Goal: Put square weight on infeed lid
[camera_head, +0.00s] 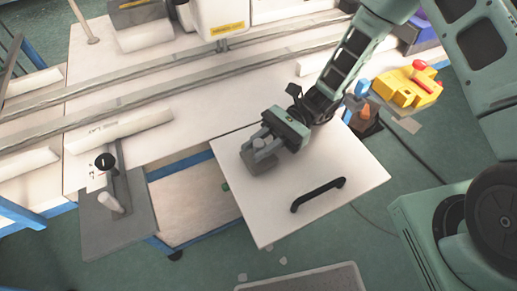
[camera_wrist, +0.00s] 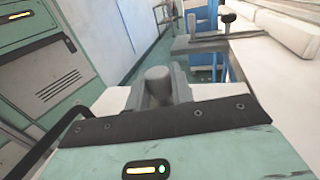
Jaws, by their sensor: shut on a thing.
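The infeed lid (camera_head: 325,206) is a white square panel with a black bar handle (camera_head: 318,194) in the head view. The square weight (camera_head: 262,161) is a grey block with a rounded grey knob, which shows in the wrist view (camera_wrist: 158,75). My gripper (camera_head: 263,147) is shut on the weight's knob, over the upper left part of the lid. The weight appears at the lid's surface, but I cannot tell whether it touches. My fingers (camera_wrist: 157,88) show on both sides of the knob in the wrist view.
A white work table (camera_head: 190,120) with long metal rails lies behind the lid. A grey plate with knobbed levers (camera_head: 118,215) is at the left. A yellow object (camera_head: 407,88) and small bottles stand to the right. The lid's front half around the handle is clear.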

